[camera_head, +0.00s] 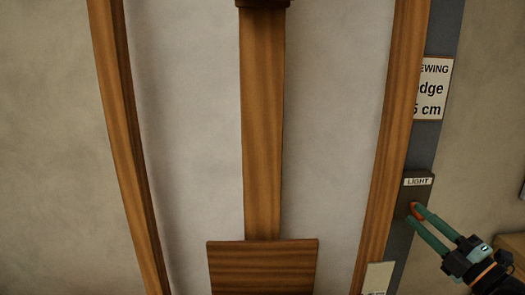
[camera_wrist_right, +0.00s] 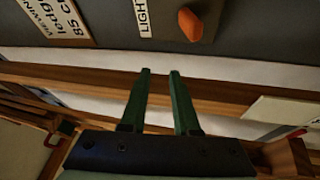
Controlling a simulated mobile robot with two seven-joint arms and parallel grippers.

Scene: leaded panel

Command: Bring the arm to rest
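My right gripper (camera_head: 413,213) comes in from the lower right, its two green fingers apart with nothing between them. In the head view its tips overlap the small orange switch (camera_head: 417,210) on the dark panel, under the "LIGHT" label (camera_head: 418,181). In the right wrist view the fingers (camera_wrist_right: 160,72) are also apart, and the orange switch (camera_wrist_right: 190,25) stands beyond and to the right of the tips. Clear space shows between switch and fingers there. My left gripper is in neither view.
A wooden frame with a central post (camera_head: 262,120) and a lower wooden block (camera_head: 263,268) stands at the wall. A printed sign (camera_head: 433,90) hangs on the dark panel's upper part. A pale card (camera_head: 377,278) sits low by the right frame post. A wooden piece (camera_head: 512,250) is at the right edge.

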